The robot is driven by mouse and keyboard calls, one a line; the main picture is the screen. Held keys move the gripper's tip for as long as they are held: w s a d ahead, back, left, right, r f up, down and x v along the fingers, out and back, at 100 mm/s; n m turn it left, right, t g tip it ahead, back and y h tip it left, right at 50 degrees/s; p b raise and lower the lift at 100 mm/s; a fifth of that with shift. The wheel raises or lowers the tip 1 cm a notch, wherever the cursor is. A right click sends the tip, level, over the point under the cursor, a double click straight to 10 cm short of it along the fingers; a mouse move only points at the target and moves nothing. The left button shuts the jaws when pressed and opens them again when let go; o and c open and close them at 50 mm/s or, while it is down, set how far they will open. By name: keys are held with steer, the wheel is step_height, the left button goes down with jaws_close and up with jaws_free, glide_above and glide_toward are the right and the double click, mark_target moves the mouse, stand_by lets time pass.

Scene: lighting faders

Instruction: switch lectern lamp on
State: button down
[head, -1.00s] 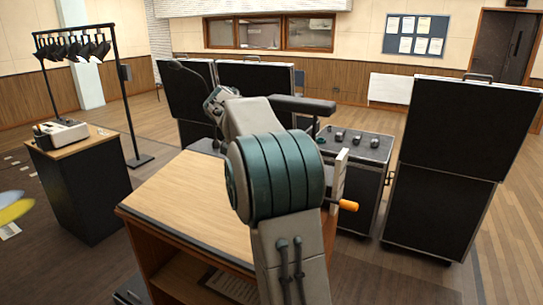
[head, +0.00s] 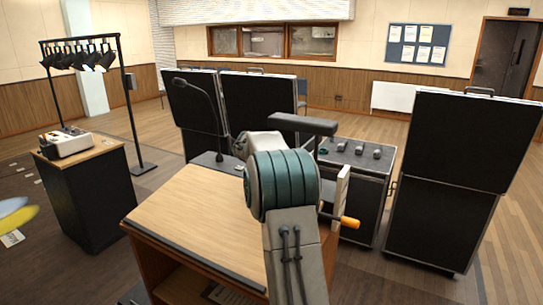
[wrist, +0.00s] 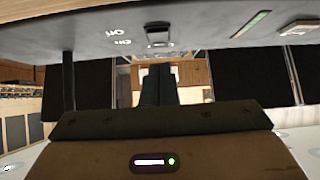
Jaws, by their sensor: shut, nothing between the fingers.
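The lectern lamp (head: 213,98) is a dark gooseneck lamp standing at the far edge of the wooden lectern (head: 185,215). Its head looks dark; whether it is lit I cannot tell. In the wrist view the grey lamp base (wrist: 205,30) spans the top, with the lamp's stem (wrist: 68,80) at left. A small black switch (wrist: 158,35) sits on the base beside upside-down white lettering. My gripper (wrist: 158,82) is shut and empty, its dark fingers pointing towards the switch with a small visible gap. In the head view my own arm hides the gripper.
A fader console (head: 355,155) with several knobs stands behind the lectern, and an orange-handled crank (head: 348,222) at its right. Black flight cases (head: 455,150) stand right and behind. A black stand (head: 80,150) with a white device is at left. The lectern top is clear.

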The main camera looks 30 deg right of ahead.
steer(key=shift+d+f, duration=0.1)
steer(key=shift+f, duration=0.8)
steer(key=shift+w+f+b, duration=0.1)
steer(key=shift+f+b, duration=0.35)
steer(key=shift+b, duration=0.6)
steer(key=shift+r+p, duration=0.25)
steer(key=shift+p, duration=0.1)
steer(key=shift+d, duration=0.15)
steer(key=shift+w+d+r+p, duration=0.25)
steer(key=shift+w+d+p, duration=0.1)
steer(key=shift+d, duration=0.25)
